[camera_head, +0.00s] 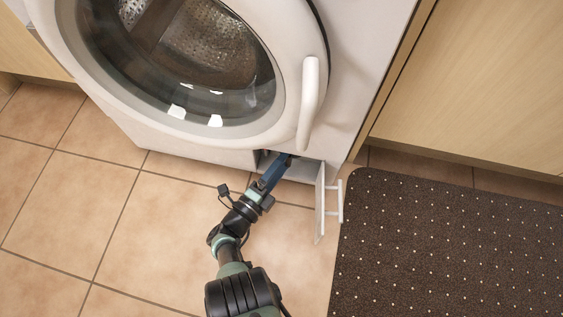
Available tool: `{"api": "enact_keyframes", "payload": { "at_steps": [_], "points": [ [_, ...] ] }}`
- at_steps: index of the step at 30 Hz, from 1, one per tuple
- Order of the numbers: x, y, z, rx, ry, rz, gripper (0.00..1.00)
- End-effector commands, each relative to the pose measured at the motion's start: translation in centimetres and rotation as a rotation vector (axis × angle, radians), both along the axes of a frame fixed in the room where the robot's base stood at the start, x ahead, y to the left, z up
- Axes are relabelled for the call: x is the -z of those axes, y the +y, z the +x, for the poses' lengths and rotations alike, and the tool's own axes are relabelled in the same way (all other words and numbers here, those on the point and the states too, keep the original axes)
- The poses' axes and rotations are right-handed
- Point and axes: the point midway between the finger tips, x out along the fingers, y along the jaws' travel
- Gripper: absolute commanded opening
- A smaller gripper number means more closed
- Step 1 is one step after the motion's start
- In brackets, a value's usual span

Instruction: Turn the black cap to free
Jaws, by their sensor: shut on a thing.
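My gripper (285,160) reaches into the low opening (301,170) at the foot of the white washing machine. Its fingertips are inside the recess, under the door rim. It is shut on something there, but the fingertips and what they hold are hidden. The black cap cannot be made out; the machine's front edge and my gripper cover that spot. A small white flap (320,203) with a white handle stands open to the right of the opening.
The washing machine door (288,101) with its white handle (308,103) is above my gripper. A dark dotted mat (450,250) lies at the right, in front of wooden cabinets (480,80). Tiled floor (80,215) at the left is clear.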

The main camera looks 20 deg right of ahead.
Motion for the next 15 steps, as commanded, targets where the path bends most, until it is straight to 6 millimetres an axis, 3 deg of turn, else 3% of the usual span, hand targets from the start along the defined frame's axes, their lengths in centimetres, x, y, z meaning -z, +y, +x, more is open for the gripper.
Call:
{"api": "enact_keyframes", "payload": {
  "at_steps": [8, 9, 13, 15],
  "points": [
    [-0.15, -0.17, -0.13, 0.007, 0.000, -0.006, 0.19],
    [-0.16, -0.16, -0.12, 0.007, -0.001, -0.007, 0.78],
    [-0.14, -0.08, -0.05, 0.004, -0.001, -0.005, 1.00],
    [-0.13, -0.05, -0.02, 0.002, -0.001, -0.004, 1.00]
  ]
}}
